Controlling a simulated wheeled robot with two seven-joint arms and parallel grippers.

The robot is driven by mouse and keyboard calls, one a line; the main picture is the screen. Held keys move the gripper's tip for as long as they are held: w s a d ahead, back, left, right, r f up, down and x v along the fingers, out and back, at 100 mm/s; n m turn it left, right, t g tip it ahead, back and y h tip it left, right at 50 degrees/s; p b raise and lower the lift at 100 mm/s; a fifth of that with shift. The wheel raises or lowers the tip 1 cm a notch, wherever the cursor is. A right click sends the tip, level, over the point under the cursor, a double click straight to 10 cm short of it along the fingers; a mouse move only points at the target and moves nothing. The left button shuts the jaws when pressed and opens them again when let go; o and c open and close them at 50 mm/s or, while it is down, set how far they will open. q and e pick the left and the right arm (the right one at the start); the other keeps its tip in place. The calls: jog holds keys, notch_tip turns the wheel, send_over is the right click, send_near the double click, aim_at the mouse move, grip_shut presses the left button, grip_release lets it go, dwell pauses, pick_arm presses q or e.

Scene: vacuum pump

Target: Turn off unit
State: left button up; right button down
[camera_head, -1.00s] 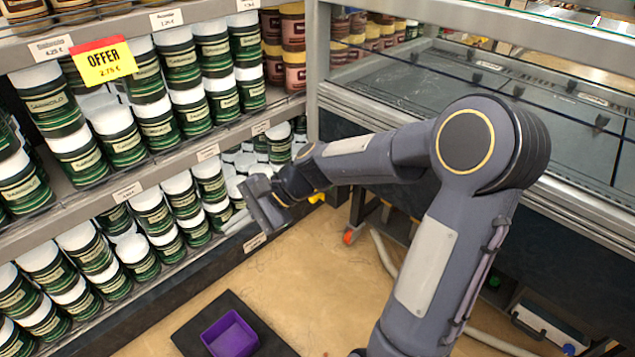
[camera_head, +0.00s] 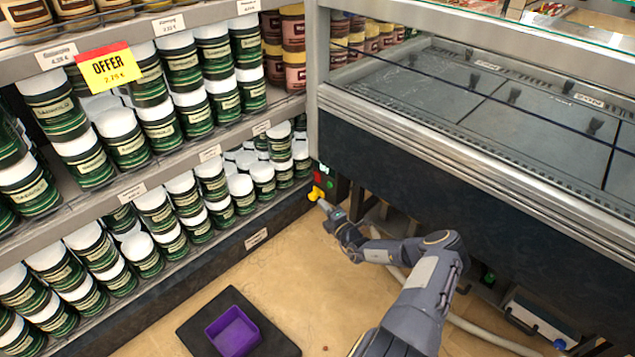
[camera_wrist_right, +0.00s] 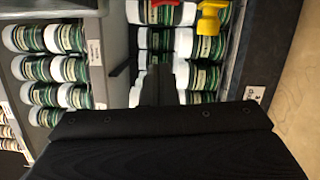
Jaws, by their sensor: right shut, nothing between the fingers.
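The unit stands low in the corner between the shelf and the freezer cabinet. In the head view it shows a small red part (camera_head: 317,178), a green button (camera_head: 330,184) and a yellow part (camera_head: 314,194). My right gripper (camera_head: 325,206) is shut and empty, just below and right of the yellow part; I cannot tell whether they touch. In the right wrist view the shut fingers (camera_wrist_right: 158,86) point up the picture, with the yellow part (camera_wrist_right: 209,18) beyond them to the right and a red part (camera_wrist_right: 168,2) at the top edge. My left gripper is out of view.
Shelves of green jars (camera_head: 157,213) fill the left. The freezer cabinet (camera_head: 440,170) overhangs on the right, with a pale hose (camera_head: 480,335) on the floor below. A purple bin (camera_head: 233,331) sits on a dark mat (camera_head: 190,327). The middle floor is clear.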

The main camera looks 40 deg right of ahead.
aim_at(317, 177)
jog(key=shift+f, duration=0.1)
jog(key=shift+w+d+r+b, duration=0.15)
jog(key=shift+w+d+b, duration=0.95)
jog(key=shift+w, duration=0.6)
jog(key=shift+w+d+r+b, duration=0.1)
jog(key=shift+w+d+b, duration=0.65)
jog(key=shift+w+b, duration=0.8)
jog(key=shift+w+d+r+b, duration=0.15)
jog(key=shift+w+d+b, duration=0.85)
jog(key=shift+w, duration=0.85)
jog(key=shift+a, duration=0.1)
